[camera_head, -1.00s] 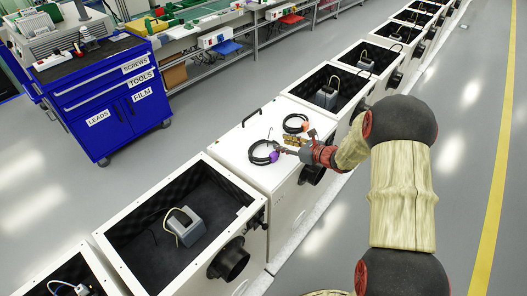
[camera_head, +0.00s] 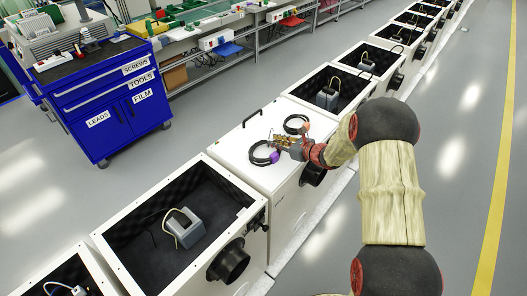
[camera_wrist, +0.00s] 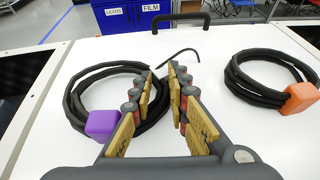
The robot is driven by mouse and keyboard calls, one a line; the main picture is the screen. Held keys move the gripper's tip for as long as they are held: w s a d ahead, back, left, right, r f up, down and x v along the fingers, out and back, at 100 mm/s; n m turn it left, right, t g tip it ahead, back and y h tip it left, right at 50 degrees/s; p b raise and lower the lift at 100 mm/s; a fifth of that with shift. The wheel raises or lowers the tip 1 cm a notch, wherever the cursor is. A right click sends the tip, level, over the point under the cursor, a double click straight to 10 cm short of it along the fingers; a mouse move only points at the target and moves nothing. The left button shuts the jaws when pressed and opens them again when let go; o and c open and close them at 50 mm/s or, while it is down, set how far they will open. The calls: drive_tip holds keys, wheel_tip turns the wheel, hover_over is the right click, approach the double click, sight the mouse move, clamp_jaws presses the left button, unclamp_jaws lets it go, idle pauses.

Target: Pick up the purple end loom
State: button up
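The purple end loom is a coiled black cable (camera_wrist: 88,78) with a purple block (camera_wrist: 103,124) on its near left side. It lies on the white cabinet top, and its purple end also shows in the head view (camera_head: 275,157). My gripper (camera_wrist: 166,72) is open, its two fingers apart over the white top. In the wrist view the left finger overlaps the right part of the purple loom's coil. I cannot tell whether it touches the cable. The purple block lies left of the left finger, outside the gap.
A second black coil with an orange block (camera_wrist: 299,98) lies to the right on the same top. A black handle (camera_wrist: 178,18) stands at the top's far edge. Open boxes with dark linings (camera_head: 170,215) stand on both sides. A blue tool cart (camera_head: 118,100) stands at the left.

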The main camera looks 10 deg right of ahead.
clamp_jaws()
drive_tip(key=shift+r, duration=0.1)
idle(0.3)
